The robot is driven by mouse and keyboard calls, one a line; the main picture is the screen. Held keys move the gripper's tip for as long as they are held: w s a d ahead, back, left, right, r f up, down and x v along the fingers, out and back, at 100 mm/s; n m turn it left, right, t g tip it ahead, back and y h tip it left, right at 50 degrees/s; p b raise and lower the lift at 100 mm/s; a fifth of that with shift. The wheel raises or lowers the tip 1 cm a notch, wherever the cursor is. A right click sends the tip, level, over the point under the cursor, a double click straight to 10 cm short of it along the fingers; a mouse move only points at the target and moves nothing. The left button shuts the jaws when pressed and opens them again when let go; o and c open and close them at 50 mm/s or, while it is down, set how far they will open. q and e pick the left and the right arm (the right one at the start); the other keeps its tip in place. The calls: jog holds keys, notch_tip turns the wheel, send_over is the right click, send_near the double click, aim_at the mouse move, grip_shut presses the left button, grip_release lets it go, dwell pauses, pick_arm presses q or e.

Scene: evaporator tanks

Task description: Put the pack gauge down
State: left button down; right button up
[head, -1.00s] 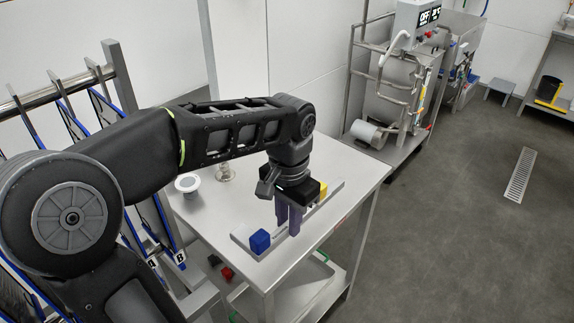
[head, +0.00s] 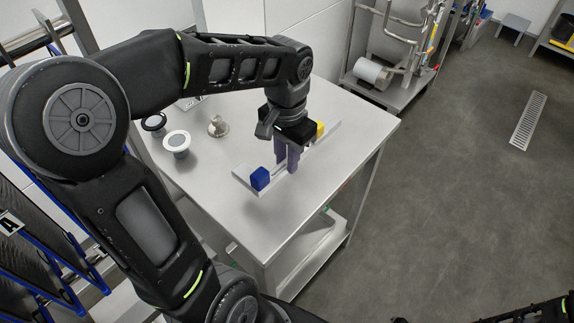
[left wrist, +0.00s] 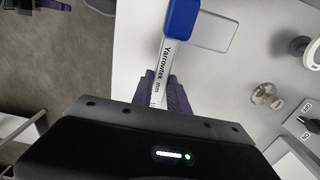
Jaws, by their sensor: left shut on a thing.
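The pack gauge is a pale bar with a blue block (head: 260,179) at one end and a yellow block (head: 320,129) at the other. The left wrist view shows its printed bar (left wrist: 176,62) and blue end (left wrist: 181,22). My left gripper (head: 287,165) points down over the steel table (head: 245,222), its purple fingers shut around the bar's middle. A shallow grey tray (head: 241,173) lies under the gauge, and its end also shows past the blue block in the left wrist view (left wrist: 218,32). I cannot tell whether gauge and tray touch. My right gripper is not in view.
A white-faced round fitting (head: 177,142), a dark-rimmed one (head: 154,122) and a small metal fitting (head: 218,127) stand on the table left of the tray. The table's front and right parts are clear. A steel machine frame (head: 385,85) stands behind, and open floor lies right.

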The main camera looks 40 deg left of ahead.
aim_at(287, 184)
pick_arm(q)
jog(key=shift+f, duration=1.1)
jog(key=shift+f, duration=1.85)
jog(key=shift+f, duration=0.2)
jog(key=c, duration=1.3)
grip_release()
jog(key=shift+r, duration=0.1)
notch_tip(287, 184, up, 12)
jog(key=shift+r, duration=0.1)
